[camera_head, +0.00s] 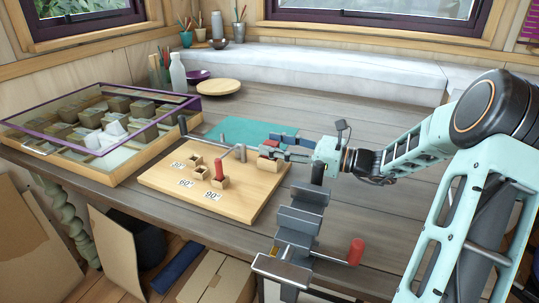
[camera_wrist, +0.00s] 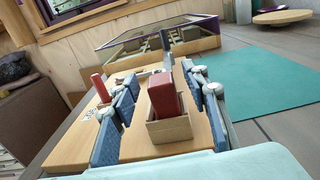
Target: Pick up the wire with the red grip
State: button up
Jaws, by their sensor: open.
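A red grip (camera_head: 219,170) stands upright in a small wooden block on the board (camera_head: 245,190), near the 90° label, with a thin grey wire seeming to rise from it. A second red piece (camera_head: 268,146) in a wooden holder is at the board's right edge. My gripper (camera_head: 275,145) is there, low over the board. In the wrist view my gripper (camera_wrist: 163,92) is open, blue-padded fingers on either side of the red piece (camera_wrist: 163,95) in its holder (camera_wrist: 168,130). I cannot tell whether they touch it. Another red grip (camera_wrist: 101,88) stands farther left.
A vise (camera_head: 298,222) and its red-knobbed handle (camera_head: 356,251) stand at the table's front edge. A purple-rimmed glass case (camera_head: 60,145) is at left. A teal mat (camera_head: 232,130) lies behind the board. The table at right is mostly clear.

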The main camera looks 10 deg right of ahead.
jog(key=shift+w+a, duration=0.3)
grip_shut()
jog(key=shift+r, duration=0.1)
